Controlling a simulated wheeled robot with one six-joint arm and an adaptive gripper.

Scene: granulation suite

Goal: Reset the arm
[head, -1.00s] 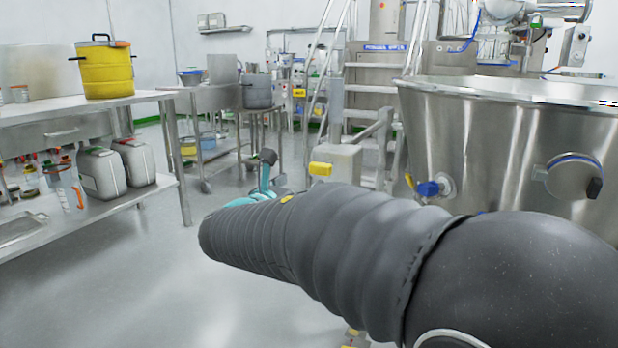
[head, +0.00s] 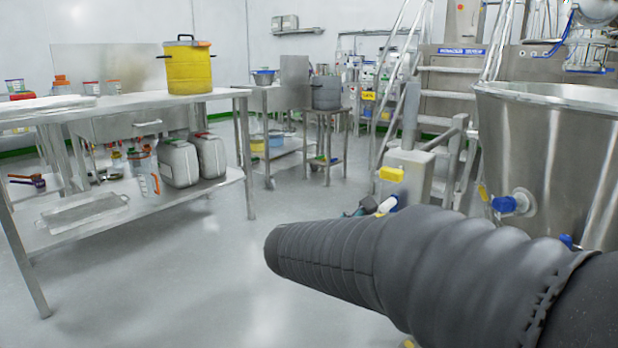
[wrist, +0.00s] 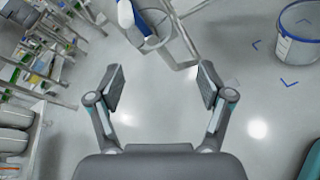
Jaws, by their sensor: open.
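My gripper (wrist: 160,90) shows in the wrist view with its two fingers wide apart. It is open, and only bare grey floor shows between the fingertips. In the head view my arm, in a dark ribbed sleeve, reaches in from the lower right toward the middle. The gripper itself is mostly hidden behind the sleeve there.
A steel table (head: 125,101) with a yellow pot (head: 190,70) stands at the left; white jerrycans (head: 179,163) are on its lower shelf. A large steel vessel (head: 552,150) is at the right. Steel stairs (head: 447,97) rise behind. Floor (head: 180,290) at front left is clear.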

